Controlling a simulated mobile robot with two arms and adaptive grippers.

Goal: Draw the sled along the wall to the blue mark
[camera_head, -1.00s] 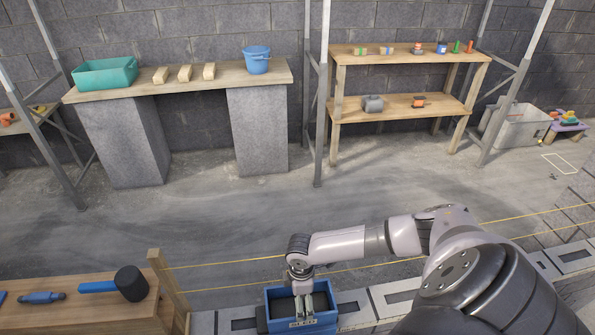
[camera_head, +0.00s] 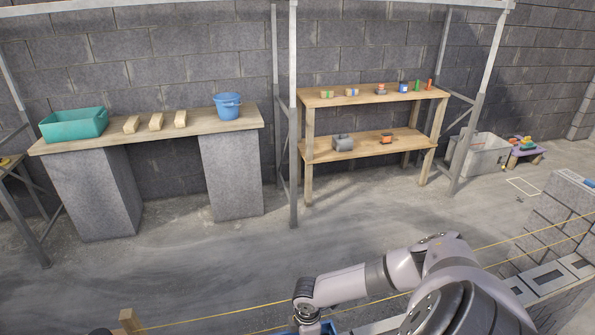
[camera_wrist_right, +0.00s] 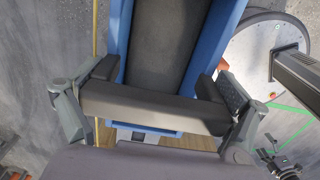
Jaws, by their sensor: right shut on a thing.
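The sled is a blue box with a dark grey inside. Only a sliver of the sled (camera_head: 324,327) shows at the bottom edge of the head view. In the right wrist view the sled (camera_wrist_right: 225,25) fills the upper middle, with blue side walls. My right gripper (camera_wrist_right: 152,108) is shut on the dark crossbar at its near end, a finger at each side. A small blue patch (camera_head: 589,183) lies on top of the block wall at the far right; it may be the blue mark.
The block wall (camera_head: 548,275) runs along the lower right, with taller courses at its right end. Yellow strings (camera_head: 520,240) stretch alongside it. A wooden post (camera_head: 130,321) stands at the lower left. Shelves and a bench stand well back, with bare floor between.

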